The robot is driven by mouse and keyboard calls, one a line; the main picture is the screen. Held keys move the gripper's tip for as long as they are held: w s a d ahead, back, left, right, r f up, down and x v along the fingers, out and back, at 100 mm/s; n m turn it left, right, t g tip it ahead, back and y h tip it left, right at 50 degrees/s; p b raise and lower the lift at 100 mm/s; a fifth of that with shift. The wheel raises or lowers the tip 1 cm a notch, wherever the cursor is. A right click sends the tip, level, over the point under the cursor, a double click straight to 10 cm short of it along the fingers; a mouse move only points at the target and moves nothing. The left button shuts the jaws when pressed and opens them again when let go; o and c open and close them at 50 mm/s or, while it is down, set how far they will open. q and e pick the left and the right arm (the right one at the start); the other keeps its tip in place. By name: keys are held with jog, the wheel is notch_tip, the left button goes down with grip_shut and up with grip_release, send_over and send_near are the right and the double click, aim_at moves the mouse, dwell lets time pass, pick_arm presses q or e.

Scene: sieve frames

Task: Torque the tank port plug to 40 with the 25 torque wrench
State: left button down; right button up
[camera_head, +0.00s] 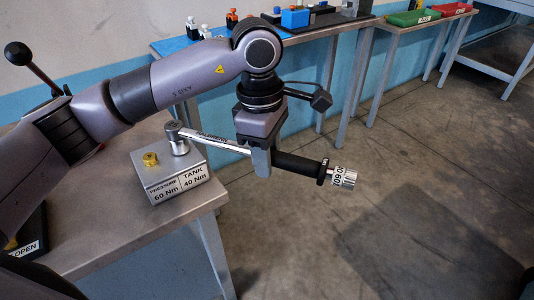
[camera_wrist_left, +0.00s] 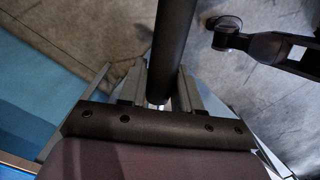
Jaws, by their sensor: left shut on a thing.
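My left gripper (camera_head: 262,160) is shut on the black grip of a torque wrench (camera_head: 298,164). In the left wrist view the dark handle (camera_wrist_left: 175,45) runs between the two fingers (camera_wrist_left: 162,88). The wrench's silver shaft reaches left to its head, which sits over the tank port side of a grey metal block (camera_head: 172,178). The tank plug is hidden under the head. The block's labels read PRESSURE 60 Nm and TANK 40 Nm. A brass pressure plug (camera_head: 150,159) is in view. The digits on the wrench's end are sideways and not clearly readable. My right gripper is not in view.
The block stands near the right edge of a metal table (camera_head: 105,235). A tray marked OPEN (camera_head: 28,248) is at lower left. A back bench holds small coloured items (camera_head: 295,17). Green (camera_head: 414,17) and red (camera_head: 449,10) bins stand beyond. Open floor lies right of the wrench.

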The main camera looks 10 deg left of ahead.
pick_arm(q)
jog(key=shift+r+p, duration=1.4)
jog(key=shift+r, duration=1.15)
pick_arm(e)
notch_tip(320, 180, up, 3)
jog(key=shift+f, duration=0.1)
